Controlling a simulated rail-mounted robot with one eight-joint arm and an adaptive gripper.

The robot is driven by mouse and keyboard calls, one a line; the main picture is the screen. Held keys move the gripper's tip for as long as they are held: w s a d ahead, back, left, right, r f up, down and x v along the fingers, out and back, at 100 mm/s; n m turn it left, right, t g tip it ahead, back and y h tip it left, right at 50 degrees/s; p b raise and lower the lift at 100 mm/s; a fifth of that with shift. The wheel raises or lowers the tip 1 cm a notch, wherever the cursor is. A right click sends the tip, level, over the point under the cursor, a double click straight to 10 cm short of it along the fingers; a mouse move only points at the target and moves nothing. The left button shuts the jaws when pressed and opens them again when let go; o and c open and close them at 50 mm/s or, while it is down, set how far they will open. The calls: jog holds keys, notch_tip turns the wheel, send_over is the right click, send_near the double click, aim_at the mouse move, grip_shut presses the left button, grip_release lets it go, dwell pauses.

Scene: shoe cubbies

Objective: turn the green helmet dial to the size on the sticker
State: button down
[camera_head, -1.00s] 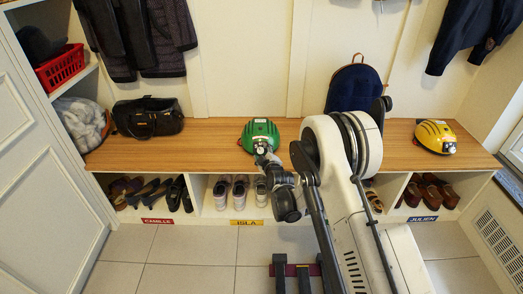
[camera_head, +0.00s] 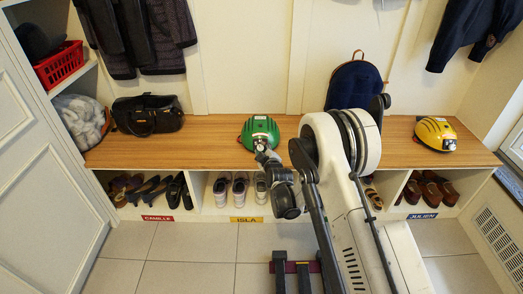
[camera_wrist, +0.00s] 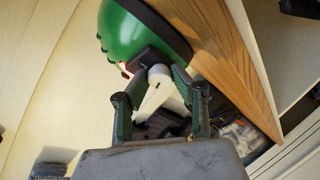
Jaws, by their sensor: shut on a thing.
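The green helmet (camera_head: 260,130) sits on the wooden bench, above the ISLA cubby. It fills the top of the wrist view (camera_wrist: 132,32), with a dark band along its rim. My gripper (camera_head: 263,153) is at the helmet's front side. A small bit of red shows beside the fingertips. The size sticker cannot be read in either view.
The wooden bench (camera_head: 215,135) runs above cubbies of shoes. A yellow helmet (camera_head: 435,133) sits at its right, a navy backpack (camera_head: 355,87) stands behind my arm, and a black bag (camera_head: 147,115) lies at the left. The bench between bag and green helmet is clear.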

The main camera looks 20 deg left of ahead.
jog(key=shift+m+t, duration=0.3)
jog(key=shift+m, duration=0.2)
jog(key=shift+s+a+m+t+h, duration=0.1)
jog(key=shift+m+t+h, duration=0.25)
jog(key=shift+m, duration=0.8)
jog(key=shift+a+m+t+h, duration=0.1)
jog(key=shift+m+t+h, duration=0.25)
jog(key=shift+m, duration=0.8)
jog(key=shift+f+m+h, duration=0.1)
jog(key=shift+m+h, duration=0.2)
jog(key=shift+m, duration=0.3)
jog(key=c, duration=1.4)
grip_release()
jog(key=shift+c, duration=0.2)
jog(key=v, duration=0.7)
jog(key=shift+s+d, duration=0.2)
jog(key=shift+s, duration=0.05)
